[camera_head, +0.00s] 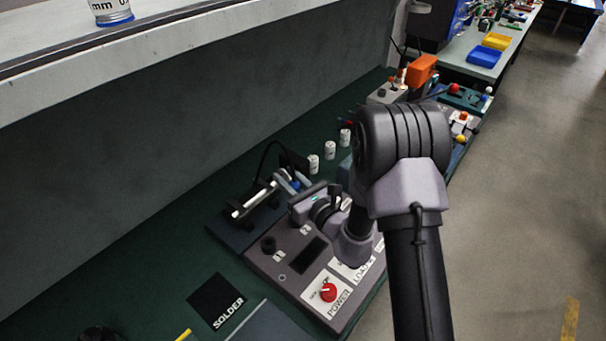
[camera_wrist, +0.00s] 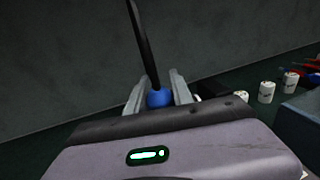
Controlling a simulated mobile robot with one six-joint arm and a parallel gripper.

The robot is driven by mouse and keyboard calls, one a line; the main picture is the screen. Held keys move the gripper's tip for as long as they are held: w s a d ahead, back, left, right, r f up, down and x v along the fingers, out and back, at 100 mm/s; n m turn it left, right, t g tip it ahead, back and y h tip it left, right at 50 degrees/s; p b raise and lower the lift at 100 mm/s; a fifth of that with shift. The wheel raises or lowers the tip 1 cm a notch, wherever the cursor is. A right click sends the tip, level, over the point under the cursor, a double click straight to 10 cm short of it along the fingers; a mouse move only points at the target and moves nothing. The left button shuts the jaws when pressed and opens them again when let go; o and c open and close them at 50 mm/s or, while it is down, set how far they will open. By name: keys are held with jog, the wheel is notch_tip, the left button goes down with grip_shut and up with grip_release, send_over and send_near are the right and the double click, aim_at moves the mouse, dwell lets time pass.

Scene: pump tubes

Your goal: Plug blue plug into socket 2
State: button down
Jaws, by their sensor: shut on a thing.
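The blue plug (camera_wrist: 159,98) sits between the two grey fingers of my gripper (camera_wrist: 158,92) in the wrist view, with a black cable rising from it. The gripper is shut on the plug. In the head view my gripper (camera_head: 291,181) is over the far side of the grey panel (camera_head: 262,265), and a bit of the blue plug (camera_head: 296,185) shows at the fingers. A round black socket (camera_head: 268,244) is beside the label 1 on the panel. The label 2 (camera_head: 305,230) shows to its right. Socket 2 itself is not clearly visible; my gripper covers that area.
A dark fixture with a white tube (camera_head: 254,203) stands left of my gripper. The panel carries a red knob (camera_head: 328,292) marked POWER. Several white labelled cylinders (camera_head: 313,164) stand behind. A black SOLDER mat (camera_head: 217,300) lies at front left. A grey wall runs along the back.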

notch_tip(320, 180, down, 6)
jog(key=b, duration=0.5)
jog(key=shift+f+b, duration=1.85)
jog(key=shift+f, duration=0.05)
dwell(1.3)
jog(key=c, duration=1)
grip_release()
jog(key=shift+c, duration=0.2)
jog(key=p+v, duration=0.1)
jog(key=v, duration=1.6)
jog(key=shift+s+d, duration=0.1)
jog(key=shift+s, duration=0.2)
